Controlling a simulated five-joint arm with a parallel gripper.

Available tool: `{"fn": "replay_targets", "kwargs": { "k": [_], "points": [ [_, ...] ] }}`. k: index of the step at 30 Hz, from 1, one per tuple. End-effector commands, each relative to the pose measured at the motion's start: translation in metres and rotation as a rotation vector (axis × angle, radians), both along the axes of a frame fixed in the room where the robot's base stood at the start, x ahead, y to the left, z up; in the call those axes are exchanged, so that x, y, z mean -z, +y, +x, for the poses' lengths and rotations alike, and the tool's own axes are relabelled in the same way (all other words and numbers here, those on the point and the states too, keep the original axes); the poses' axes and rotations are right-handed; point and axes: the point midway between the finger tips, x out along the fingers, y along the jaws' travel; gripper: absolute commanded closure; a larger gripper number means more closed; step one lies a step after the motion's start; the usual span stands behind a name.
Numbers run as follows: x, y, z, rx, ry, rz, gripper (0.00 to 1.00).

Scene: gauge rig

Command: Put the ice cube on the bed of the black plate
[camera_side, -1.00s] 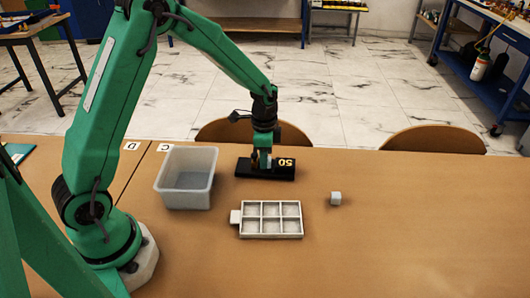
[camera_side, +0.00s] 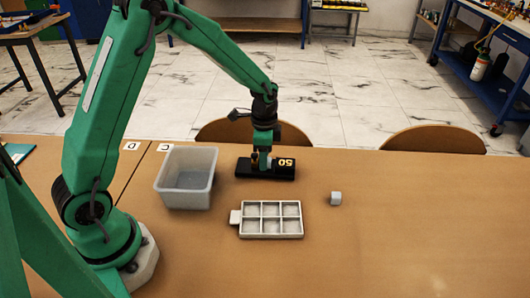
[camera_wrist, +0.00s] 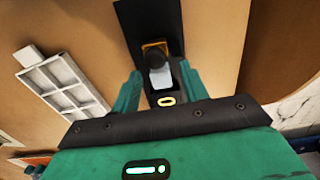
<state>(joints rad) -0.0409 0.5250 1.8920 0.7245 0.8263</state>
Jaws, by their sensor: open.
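The black plate (camera_side: 275,173), marked with gold numerals, lies flat on the table at the back, under my gripper (camera_side: 262,163). In the wrist view the plate (camera_wrist: 146,20) runs up from between the open fingers of my gripper (camera_wrist: 158,85). A pale bluish-white block (camera_wrist: 161,76) shows on the plate between the fingers, beside a dark knob and an orange-yellow part. I cannot tell for sure whether it is the ice cube or touches a finger. A small whitish cube (camera_side: 335,198) sits alone on the table to the right.
A white tray with six compartments (camera_side: 236,216) lies in front of the plate; it also shows in the wrist view (camera_wrist: 42,76). A translucent grey bin (camera_side: 184,200) stands left of the plate. The table's right side is mostly clear. Chair backs stand behind the far edge.

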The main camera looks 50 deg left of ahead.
Motion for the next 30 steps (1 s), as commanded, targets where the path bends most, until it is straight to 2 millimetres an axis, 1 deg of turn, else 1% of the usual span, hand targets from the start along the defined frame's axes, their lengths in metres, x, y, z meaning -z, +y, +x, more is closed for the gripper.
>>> {"fn": "replay_targets", "kwargs": {
  "k": [8,15,19,24,30],
  "points": [
    [-0.034,0.000,0.001,0.000,-0.004,0.001,0.56],
    [-0.074,0.000,0.001,0.000,-0.004,0.000,0.56],
    [-0.093,0.000,0.000,0.000,-0.003,0.000,0.56],
    [-0.109,0.000,0.000,0.000,-0.002,0.001,0.56],
    [-0.116,0.000,0.000,0.000,0.000,0.000,0.56]
  ]
}}
